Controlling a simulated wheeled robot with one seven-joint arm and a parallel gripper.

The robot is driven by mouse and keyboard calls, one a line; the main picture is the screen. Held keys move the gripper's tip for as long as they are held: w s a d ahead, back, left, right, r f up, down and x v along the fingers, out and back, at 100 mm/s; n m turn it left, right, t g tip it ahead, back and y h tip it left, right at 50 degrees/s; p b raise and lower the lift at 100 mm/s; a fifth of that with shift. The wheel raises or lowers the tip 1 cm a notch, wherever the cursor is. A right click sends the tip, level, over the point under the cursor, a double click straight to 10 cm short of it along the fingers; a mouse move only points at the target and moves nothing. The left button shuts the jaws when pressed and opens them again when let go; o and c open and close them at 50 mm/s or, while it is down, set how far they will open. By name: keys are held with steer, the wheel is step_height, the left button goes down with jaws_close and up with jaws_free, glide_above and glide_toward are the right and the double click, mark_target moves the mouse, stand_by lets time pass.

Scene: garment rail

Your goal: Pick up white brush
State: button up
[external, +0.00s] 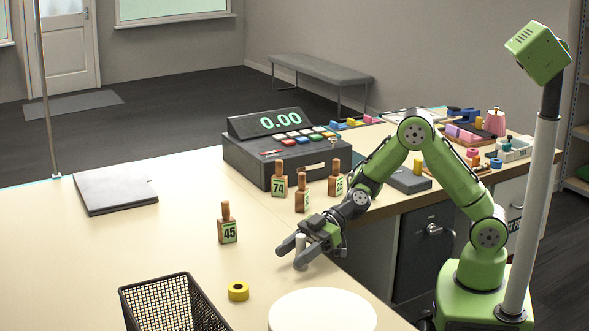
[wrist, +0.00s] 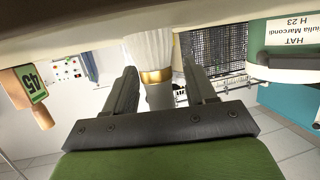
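The white brush (external: 301,243) stands upright on the counter near its front edge, between the fingers of my gripper (external: 306,248). The wrist view, which is upside down, shows the brush (wrist: 150,50) with a ribbed white part and a gold band. There my gripper (wrist: 162,92) is open, with one dark finger on each side of the brush and small gaps to it. Part of the brush is hidden behind the fingers in the external view.
A wooden tag block marked 45 (external: 228,226) stands to the left. Other tag blocks stand behind, before the cash register (external: 240,158).

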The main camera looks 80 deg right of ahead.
jaws_close()
steer(key=shift+r, duration=0.1)
